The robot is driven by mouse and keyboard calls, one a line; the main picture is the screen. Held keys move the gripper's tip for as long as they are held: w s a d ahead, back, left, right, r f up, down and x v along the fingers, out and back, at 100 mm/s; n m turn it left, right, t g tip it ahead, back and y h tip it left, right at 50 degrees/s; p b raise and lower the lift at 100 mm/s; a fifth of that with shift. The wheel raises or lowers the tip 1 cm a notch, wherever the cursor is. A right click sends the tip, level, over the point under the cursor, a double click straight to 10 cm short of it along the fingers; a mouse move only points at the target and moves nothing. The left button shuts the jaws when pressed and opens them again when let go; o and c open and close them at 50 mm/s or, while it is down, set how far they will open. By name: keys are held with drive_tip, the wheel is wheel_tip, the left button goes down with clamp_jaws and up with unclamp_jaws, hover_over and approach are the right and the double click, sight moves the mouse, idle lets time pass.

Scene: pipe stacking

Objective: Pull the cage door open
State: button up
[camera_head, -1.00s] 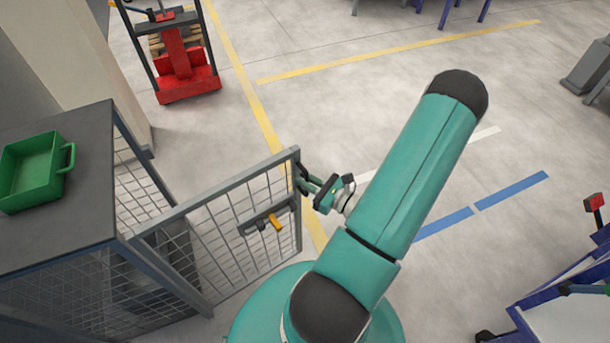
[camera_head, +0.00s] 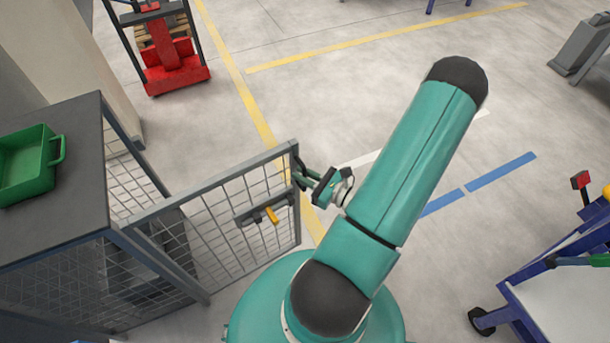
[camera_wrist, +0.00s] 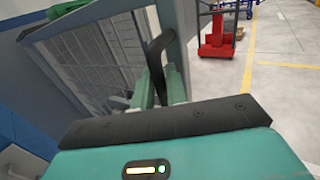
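The cage door (camera_head: 225,205) is a grey mesh panel that stands swung out from the cage (camera_head: 60,285). It also shows in the wrist view (camera_wrist: 95,60). A dark curved handle (camera_wrist: 156,52) sits at the door's free edge. My gripper (camera_head: 303,178) is at this edge, on the outer side. In the wrist view its two teal fingers (camera_wrist: 159,90) are on either side of the handle and look closed on it. A yellow-handled latch (camera_head: 271,214) is on the door's mesh. The fingertips are small and partly hidden in the head view.
A green bin (camera_head: 28,165) stands on the cage's dark top (camera_head: 85,190). A red pallet truck (camera_head: 170,60) stands at the back left. A blue-framed cart (camera_head: 550,300) is at the lower right.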

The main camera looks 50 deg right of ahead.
drive_tip(key=shift+o, duration=1.3)
drive_tip(key=shift+s+d, duration=0.1)
drive_tip(key=shift+s, duration=0.05)
drive_tip(key=s+d, duration=0.1)
drive_tip(key=s, duration=1.2)
drive_tip(key=shift+s+d, duration=0.15)
drive_tip(key=shift+d, duration=0.25)
